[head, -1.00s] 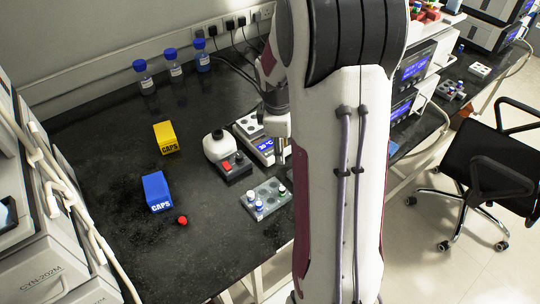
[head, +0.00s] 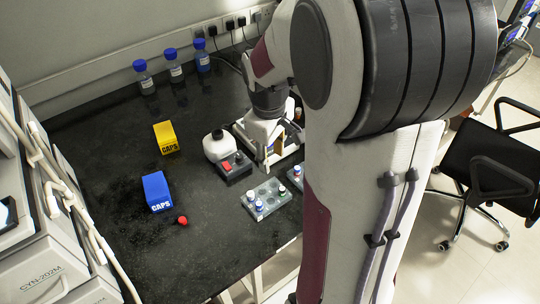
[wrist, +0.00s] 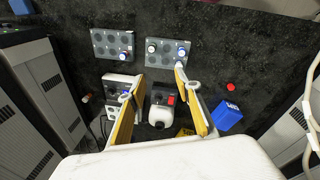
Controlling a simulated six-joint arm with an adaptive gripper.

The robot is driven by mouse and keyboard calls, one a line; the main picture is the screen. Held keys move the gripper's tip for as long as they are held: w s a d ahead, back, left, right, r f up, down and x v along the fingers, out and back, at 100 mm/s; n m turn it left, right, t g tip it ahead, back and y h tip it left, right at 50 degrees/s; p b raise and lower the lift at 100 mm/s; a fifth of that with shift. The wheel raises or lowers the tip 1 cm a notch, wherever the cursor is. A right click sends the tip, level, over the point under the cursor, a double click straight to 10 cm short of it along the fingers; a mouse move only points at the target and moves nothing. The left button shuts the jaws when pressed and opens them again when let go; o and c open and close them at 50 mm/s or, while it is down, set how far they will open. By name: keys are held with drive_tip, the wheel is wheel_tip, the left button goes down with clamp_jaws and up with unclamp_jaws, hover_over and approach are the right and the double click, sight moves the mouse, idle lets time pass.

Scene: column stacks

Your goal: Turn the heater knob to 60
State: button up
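The heater (head: 287,157) is a white unit on the black bench, mostly hidden behind my gripper in the head view. In the wrist view the heater (wrist: 113,79) shows left of my fingers, with a small blue display partly covered by the left finger. I cannot make out its knob clearly or read the display now. My gripper (head: 268,160) points down over the heater's front area. In the wrist view my gripper (wrist: 159,72) has its two yellow-lined fingers wide apart, with nothing held between them.
A white device with a red switch (head: 227,166) stands close left of the heater. A grey vial rack (head: 268,190) is in front; a second rack (wrist: 112,44) is beside it. Blue (head: 157,190) and yellow (head: 166,137) caps boxes and a red cap (head: 182,220) lie left. Bottles stand behind.

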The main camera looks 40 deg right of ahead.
drive_tip(key=shift+s+a+r+m, duration=0.3)
drive_tip(key=shift+s+a+r, duration=0.05)
drive_tip(key=shift+a, duration=0.15)
drive_tip(key=shift+d, duration=0.15)
drive_tip(key=w+d+f+m+y, duration=0.1)
drive_tip(key=w+d+f+m, duration=0.35)
drive_tip(key=d+f, duration=0.45)
drive_tip(key=w+d+m+t+h, duration=0.1)
drive_tip(key=w+d+t, duration=0.2)
drive_tip(key=w+d, duration=0.6)
drive_tip(key=shift+w+d+r, duration=0.15)
drive_tip(key=shift+w+r, duration=0.15)
drive_tip(key=shift+w, duration=0.2)
drive_tip(key=shift+f, duration=0.1)
